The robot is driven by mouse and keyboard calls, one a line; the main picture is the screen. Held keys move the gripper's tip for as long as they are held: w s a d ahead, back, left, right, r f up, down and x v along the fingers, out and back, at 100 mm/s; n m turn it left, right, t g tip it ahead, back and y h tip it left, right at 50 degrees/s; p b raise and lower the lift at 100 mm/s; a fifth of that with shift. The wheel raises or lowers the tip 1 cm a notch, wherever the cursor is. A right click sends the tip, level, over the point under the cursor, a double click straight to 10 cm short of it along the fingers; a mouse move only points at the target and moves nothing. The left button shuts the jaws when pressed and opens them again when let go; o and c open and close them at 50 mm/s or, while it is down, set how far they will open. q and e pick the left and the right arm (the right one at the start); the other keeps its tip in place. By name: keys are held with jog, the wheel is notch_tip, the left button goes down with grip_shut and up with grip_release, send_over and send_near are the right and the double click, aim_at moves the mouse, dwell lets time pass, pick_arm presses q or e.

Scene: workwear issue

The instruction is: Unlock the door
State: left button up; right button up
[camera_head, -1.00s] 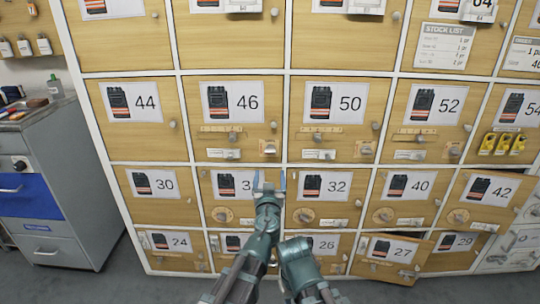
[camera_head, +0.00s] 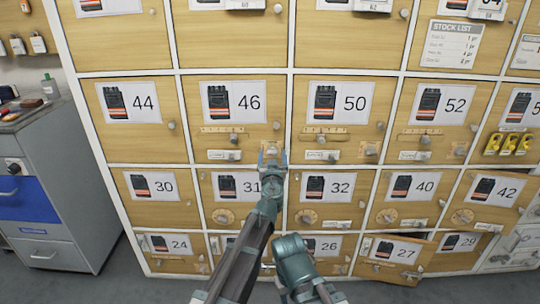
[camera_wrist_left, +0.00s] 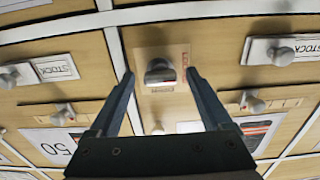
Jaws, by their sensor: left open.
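My left gripper (camera_head: 272,157) is open at the lower right corner of the wooden locker door 46 (camera_head: 200,100), with its fingers toward the door. In the left wrist view, which is upside down, a metal turn knob (camera_wrist_left: 160,71) on a small labelled plate appears between the open fingers (camera_wrist_left: 158,78). I cannot tell whether the fingers touch it. In the head view the gripper mostly hides this lock. Door 46 looks closed, with a round knob (camera_head: 277,124), a wooden slide latch (camera_head: 220,138) and a stock label with a knob (camera_head: 222,155).
Neighbouring doors 50 (camera_head: 345,135), 44 (camera_head: 110,145) and 31 (camera_head: 215,180) carry knobs or latches close by. Door 27 (camera_head: 400,265) below right hangs ajar. A grey cabinet (camera_head: 70,150) with a blue drawer stands at the left. Grey floor shows below.

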pick_arm(q)
jog(key=shift+w, duration=0.1)
grip_shut()
dwell(0.4)
jog(key=shift+m, duration=0.4)
jog(key=m, duration=1.3)
jog(key=shift+m, duration=2.2)
